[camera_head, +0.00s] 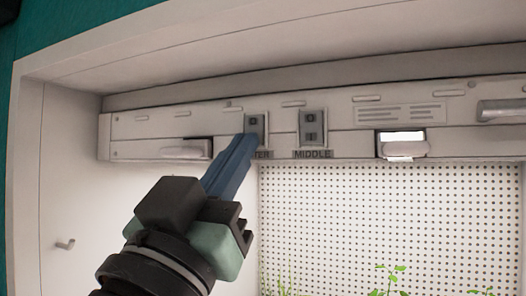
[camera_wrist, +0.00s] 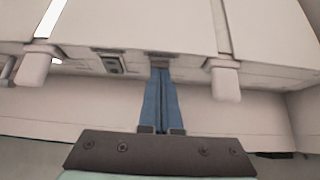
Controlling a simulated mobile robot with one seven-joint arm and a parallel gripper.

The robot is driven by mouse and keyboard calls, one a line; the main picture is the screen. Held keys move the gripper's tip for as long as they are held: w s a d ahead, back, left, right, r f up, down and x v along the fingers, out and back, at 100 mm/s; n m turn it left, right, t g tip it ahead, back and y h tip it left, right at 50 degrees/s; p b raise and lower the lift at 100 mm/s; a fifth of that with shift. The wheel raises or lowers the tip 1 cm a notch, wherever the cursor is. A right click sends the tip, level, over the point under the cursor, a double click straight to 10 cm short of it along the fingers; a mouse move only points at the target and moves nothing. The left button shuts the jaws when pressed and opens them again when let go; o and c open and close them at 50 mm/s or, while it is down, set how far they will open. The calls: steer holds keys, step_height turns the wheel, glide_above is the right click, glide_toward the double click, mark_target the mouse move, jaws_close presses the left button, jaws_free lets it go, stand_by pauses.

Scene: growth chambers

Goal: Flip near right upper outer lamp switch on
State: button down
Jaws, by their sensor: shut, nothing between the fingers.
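The outer lamp switch (camera_head: 254,122) is a grey rocker plate on the white lamp panel (camera_head: 225,112), above a label (camera_head: 262,154) partly hidden by my gripper, with "TER" readable. My gripper (camera_head: 247,140) has long blue fingers, shut and empty, reaching up to the lower part of this switch. In the wrist view my fingertips (camera_wrist: 160,72) meet or nearly meet the lower edge of the switch plate (camera_wrist: 160,58); I cannot tell if they touch. The rocker's position is hidden or too small to tell.
The "MIDDLE" switch (camera_head: 313,127) sits just right of the outer one. A bright lit lamp end (camera_head: 402,137) is farther right; a dark lamp end (camera_head: 184,149) is at left. A perforated wall (camera_head: 350,215) with plants (camera_head: 385,282) lies below.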

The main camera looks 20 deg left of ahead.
steer(key=shift+s, duration=0.2)
steer(key=shift+w+t+b, duration=0.4)
steer(key=shift+t+b, duration=0.1)
steer(key=shift+b, duration=0.55)
steer(key=shift+f, duration=0.1)
